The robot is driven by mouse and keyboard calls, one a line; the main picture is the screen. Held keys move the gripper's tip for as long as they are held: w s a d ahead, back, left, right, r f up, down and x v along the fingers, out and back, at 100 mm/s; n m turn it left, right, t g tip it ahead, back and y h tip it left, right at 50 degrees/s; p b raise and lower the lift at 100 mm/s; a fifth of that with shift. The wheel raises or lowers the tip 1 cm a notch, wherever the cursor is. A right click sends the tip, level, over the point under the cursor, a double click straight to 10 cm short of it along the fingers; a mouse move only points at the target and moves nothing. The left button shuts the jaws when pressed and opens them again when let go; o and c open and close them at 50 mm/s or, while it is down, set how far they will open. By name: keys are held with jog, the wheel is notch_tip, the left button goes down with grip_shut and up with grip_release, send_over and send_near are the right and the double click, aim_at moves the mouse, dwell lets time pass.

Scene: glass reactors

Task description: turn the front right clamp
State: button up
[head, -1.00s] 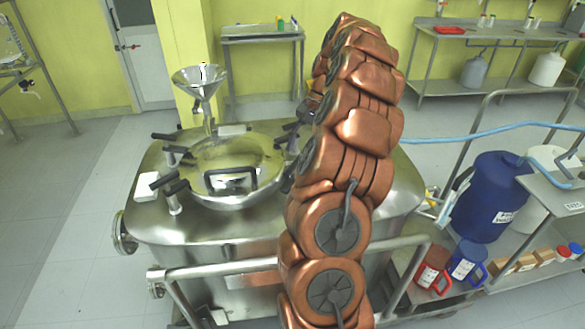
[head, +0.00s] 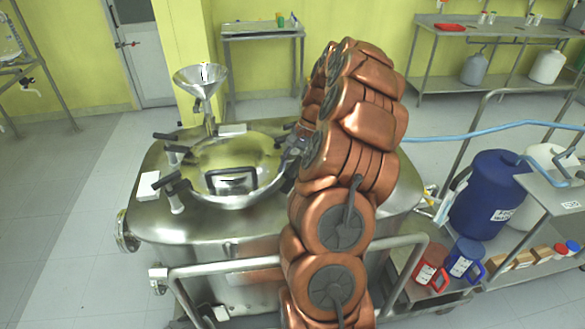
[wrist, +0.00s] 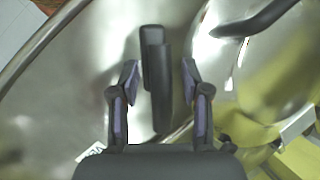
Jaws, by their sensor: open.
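The reactor lid (head: 225,155) is a round steel dome with a black-framed handle, on top of the steel vessel (head: 235,230). The front right clamp is hidden behind my arm and gripper in the head view. In the wrist view a black clamp handle (wrist: 157,80) stands between the two fingers of my gripper (wrist: 160,78). The gripper is open, with a gap on both sides of the handle and no clear contact. In the head view my gripper (head: 292,160) shows partly at the lid's right edge.
Other black-handled clamps (head: 175,187) sit along the lid's left side. A steel funnel (head: 202,80) rises behind the lid. A steel rail (head: 225,268) runs along the vessel's front. A blue drum (head: 487,195) and jugs (head: 465,258) stand to the right.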

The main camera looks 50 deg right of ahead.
grip_shut()
dwell(0.3)
